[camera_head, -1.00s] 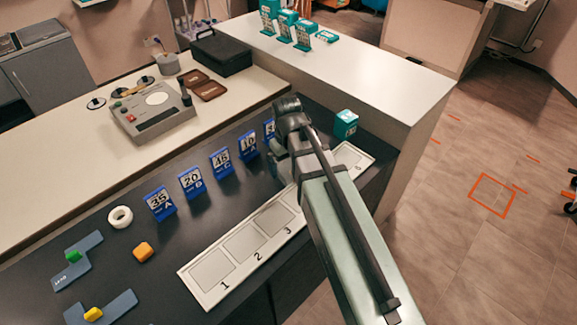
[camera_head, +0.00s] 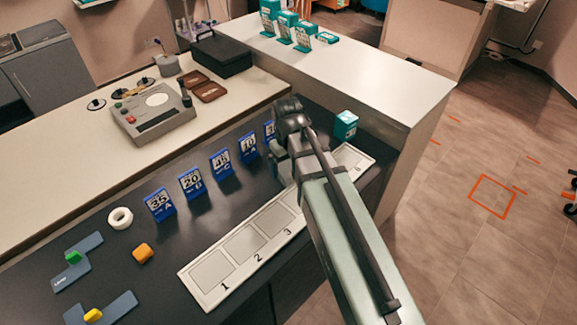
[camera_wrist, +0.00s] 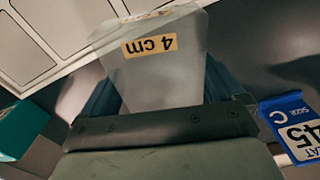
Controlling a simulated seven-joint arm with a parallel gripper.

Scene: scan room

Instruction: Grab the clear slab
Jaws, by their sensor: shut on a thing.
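The clear slab (camera_wrist: 155,78) is a see-through block with an orange label reading "4 cm", which appears upside down in the wrist view. My gripper (camera_wrist: 160,92) is shut on it, with one dark blue finger on each side. The slab's upper end in the wrist view reaches over the edge of the white numbered board. In the head view my gripper (camera_head: 281,160) is over the dark counter, near the far end of the board, and my arm hides most of it and the slab.
The white board (camera_head: 212,272) has numbered squares. Blue number cards (camera_head: 191,182) stand in a row behind it. A teal box (camera_head: 345,124) stands near its far end. An orange block (camera_head: 142,252), a white ring (camera_head: 120,217) and blue-grey pieces (camera_head: 78,262) lie at left.

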